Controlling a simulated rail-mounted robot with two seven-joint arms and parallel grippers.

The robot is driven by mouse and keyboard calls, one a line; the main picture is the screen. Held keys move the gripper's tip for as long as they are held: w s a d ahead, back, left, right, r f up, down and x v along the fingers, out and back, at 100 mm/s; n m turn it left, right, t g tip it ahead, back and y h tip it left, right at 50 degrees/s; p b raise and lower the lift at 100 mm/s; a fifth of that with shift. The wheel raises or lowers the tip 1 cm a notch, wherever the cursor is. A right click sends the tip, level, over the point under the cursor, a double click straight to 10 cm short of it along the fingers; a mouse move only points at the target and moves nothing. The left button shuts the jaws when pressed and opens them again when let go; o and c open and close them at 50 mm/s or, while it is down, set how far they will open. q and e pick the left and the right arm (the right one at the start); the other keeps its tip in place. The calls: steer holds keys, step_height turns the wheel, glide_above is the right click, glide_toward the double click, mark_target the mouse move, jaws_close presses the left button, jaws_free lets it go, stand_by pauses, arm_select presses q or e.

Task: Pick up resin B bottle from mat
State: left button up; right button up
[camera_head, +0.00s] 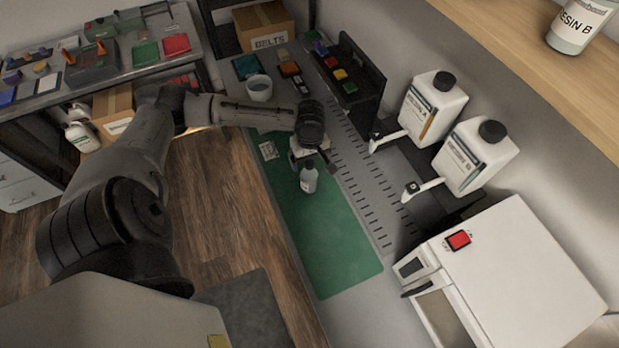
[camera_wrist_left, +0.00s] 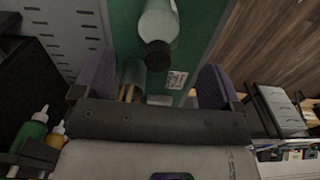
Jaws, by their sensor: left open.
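A small pale bottle (camera_head: 309,181) with a dark cap stands on the green mat (camera_head: 335,255); its label is not readable. It also shows in the left wrist view (camera_wrist_left: 161,22), just beyond the fingertips, with its cap towards me. My left gripper (camera_head: 312,164) is open right behind the bottle. In the left wrist view the fingers of the left gripper (camera_wrist_left: 157,78) are spread wide, and the bottle is not clasped. I cannot tell if a finger touches it. My right gripper is not in view.
Two dispensers hold large white jugs, Resin A (camera_head: 432,108) and Resin B (camera_head: 476,156). A white machine (camera_head: 520,265) stands at the front right. A white cup (camera_head: 259,88) and a dark rack (camera_head: 350,75) are further back. The mat's near part is clear.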

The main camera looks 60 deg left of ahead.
mark_target(309, 176)
arm_select(q)
steer(key=shift+a+f+b, duration=0.15)
steer(key=shift+f, duration=1.4)
steer(key=shift+a+f+b, duration=0.1)
steer(key=shift+f+b, duration=0.05)
steer(key=shift+f, duration=1.4)
steer(key=shift+c, duration=0.2)
steer(key=c, duration=1.4)
